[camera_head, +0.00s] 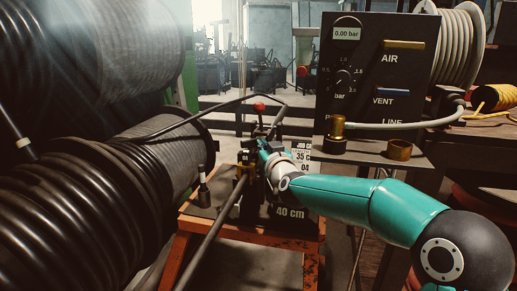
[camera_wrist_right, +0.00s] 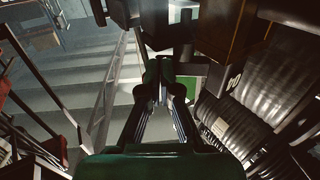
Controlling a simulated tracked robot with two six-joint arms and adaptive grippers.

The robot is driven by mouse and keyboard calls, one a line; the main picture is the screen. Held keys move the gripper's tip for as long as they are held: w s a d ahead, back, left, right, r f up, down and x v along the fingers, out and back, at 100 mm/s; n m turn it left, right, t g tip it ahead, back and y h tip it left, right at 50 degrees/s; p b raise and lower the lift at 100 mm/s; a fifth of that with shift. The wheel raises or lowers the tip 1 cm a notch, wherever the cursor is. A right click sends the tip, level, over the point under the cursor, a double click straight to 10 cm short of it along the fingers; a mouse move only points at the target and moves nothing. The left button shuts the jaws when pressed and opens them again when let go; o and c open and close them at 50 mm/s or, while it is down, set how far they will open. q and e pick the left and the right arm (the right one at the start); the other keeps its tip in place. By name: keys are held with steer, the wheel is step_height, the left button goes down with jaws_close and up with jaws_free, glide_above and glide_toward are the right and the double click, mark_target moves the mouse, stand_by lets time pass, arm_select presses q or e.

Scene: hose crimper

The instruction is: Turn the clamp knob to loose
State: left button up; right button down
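The crimper (camera_head: 290,213) stands on an orange bench in the middle of the head view, with "40 cm" on its front. My left gripper is not in view.
Large black hose reels (camera_head: 75,215) fill the left side. A dark pressure panel (camera_head: 372,75) with AIR and VENT levers stands right, above a shelf with brass fittings (camera_head: 399,150). A white hose reel (camera_head: 458,45) hangs behind.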

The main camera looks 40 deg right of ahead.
steer(key=shift+w+d, duration=0.1)
steer(key=shift+d, duration=0.15)
steer(key=shift+w+d+p, duration=0.55)
steer(key=shift+w+d, duration=0.3)
steer(key=shift+w, duration=0.15)
stand_by(1.2)
